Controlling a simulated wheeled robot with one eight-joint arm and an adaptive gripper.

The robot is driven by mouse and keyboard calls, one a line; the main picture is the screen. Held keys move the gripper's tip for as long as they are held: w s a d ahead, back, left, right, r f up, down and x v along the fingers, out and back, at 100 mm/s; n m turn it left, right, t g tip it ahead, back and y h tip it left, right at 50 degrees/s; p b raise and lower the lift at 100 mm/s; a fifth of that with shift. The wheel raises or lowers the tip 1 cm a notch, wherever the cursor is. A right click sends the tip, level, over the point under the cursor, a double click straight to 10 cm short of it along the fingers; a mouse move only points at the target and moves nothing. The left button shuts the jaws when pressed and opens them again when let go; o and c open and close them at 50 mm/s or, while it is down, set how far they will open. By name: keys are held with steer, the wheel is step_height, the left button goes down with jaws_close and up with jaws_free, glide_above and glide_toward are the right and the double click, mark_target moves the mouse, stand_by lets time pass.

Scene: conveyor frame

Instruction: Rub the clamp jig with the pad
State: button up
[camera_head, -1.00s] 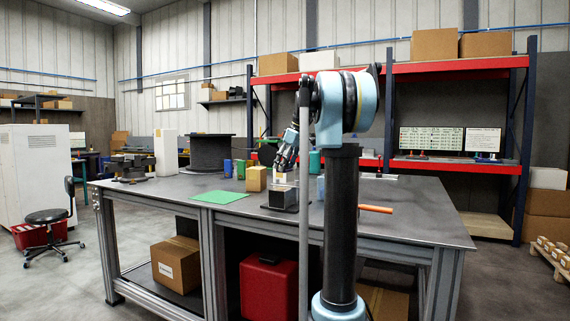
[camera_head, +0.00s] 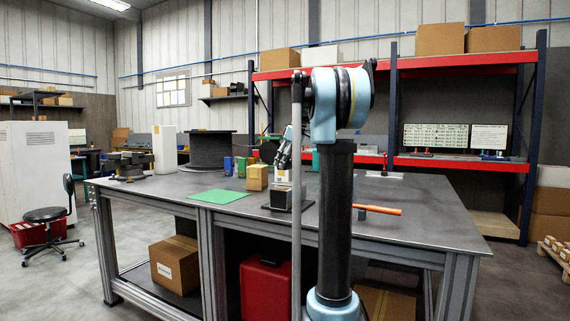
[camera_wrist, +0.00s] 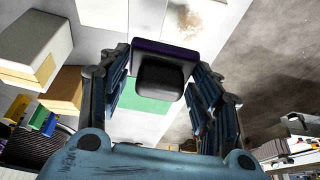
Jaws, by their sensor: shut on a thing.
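My gripper (camera_wrist: 158,85) is shut on the pad (camera_wrist: 160,75), a black block with a dark purple edge, held between the two fingers in the wrist view. In the head view my gripper (camera_head: 283,160) is partly hidden behind my own arm, above a grey block on a dark base (camera_head: 287,198), which looks like the clamp jig. I cannot tell whether the pad touches it. In the wrist view a pale surface with a brown smudge (camera_wrist: 192,18) lies just beyond the pad; I cannot tell if it belongs to the jig.
A small tan box (camera_head: 257,178) stands just left of the jig. A green mat (camera_head: 218,197) lies on the grey workbench (camera_head: 420,215). An orange-handled tool (camera_head: 378,210) lies to the right. A dark spool (camera_head: 207,150) stands at the back. The bench's right side is mostly clear.

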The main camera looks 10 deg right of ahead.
steer(key=shift+f, duration=2.75)
steer(key=shift+s+f, duration=0.1)
steer(key=shift+f, duration=0.55)
steer(key=shift+s+a, duration=0.1)
steer(key=shift+s+a+r, duration=0.1)
steer(key=shift+s+a, duration=0.35)
steer(key=shift+s, duration=0.2)
steer(key=shift+s+a+r, duration=0.1)
steer(key=shift+s+a, duration=0.35)
steer(key=shift+s, duration=0.2)
steer(key=shift+s+a+f, duration=0.2)
steer(key=shift+s+a, duration=0.35)
steer(key=shift+s, duration=0.15)
steer(key=shift+s+a+f, duration=0.15)
steer(key=shift+s+a, duration=0.35)
steer(key=shift+s, duration=0.15)
steer(key=shift+w+d, duration=0.1)
